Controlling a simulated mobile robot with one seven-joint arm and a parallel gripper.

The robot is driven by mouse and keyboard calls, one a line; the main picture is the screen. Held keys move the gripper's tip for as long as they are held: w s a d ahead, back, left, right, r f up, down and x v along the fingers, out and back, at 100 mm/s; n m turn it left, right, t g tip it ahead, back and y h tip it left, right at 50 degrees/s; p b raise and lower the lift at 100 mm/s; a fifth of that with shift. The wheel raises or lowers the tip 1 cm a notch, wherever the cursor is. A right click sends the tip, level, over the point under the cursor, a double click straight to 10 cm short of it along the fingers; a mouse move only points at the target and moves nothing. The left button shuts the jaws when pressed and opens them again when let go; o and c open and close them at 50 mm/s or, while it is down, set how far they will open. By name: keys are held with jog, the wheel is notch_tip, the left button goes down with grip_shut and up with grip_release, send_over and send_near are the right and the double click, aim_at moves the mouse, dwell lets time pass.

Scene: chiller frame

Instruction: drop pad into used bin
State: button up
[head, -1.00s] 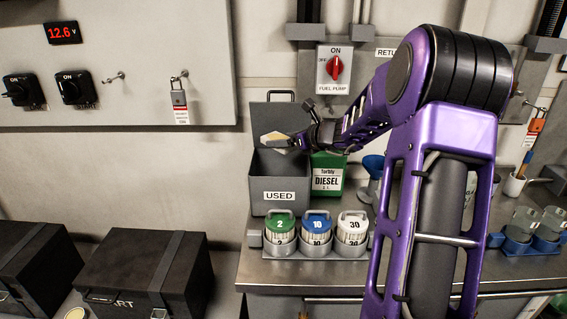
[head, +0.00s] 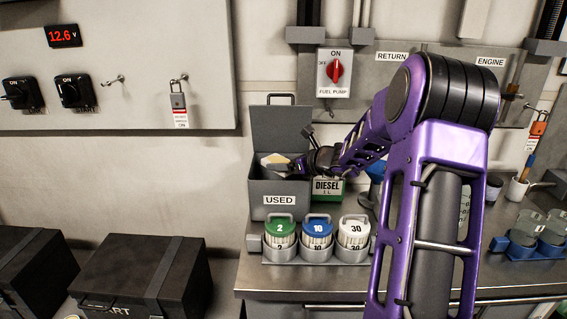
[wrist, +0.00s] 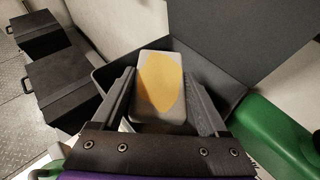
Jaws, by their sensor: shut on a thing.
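The pad (wrist: 160,84) is a pale rectangle with a yellow-orange stain. My gripper (wrist: 160,98) is shut on it, one finger at each side. In the head view the pad (head: 274,160) shows at the tip of my gripper (head: 283,165), at the mouth of the used bin (head: 262,199). The used bin is a grey box with a white USED label and its lid raised at the back. In the wrist view the bin's rim (wrist: 232,103) surrounds the pad on the far sides. How deep the pad sits is hard to tell.
A green diesel can (head: 327,188) stands right of the bin, close to my wrist. Canisters with green (head: 280,228), blue (head: 317,227) and white (head: 354,228) lids stand in a rack in front. Black cases (head: 140,268) lie at lower left.

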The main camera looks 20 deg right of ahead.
jog(key=shift+f, duration=0.3)
jog(key=o, duration=1.4)
jog(key=shift+r, duration=0.15)
jog(key=shift+r, duration=0.3)
jog(key=shift+p+v, duration=1.1)
jog(key=shift+v, duration=5)
jog(key=shift+w+r, duration=0.1)
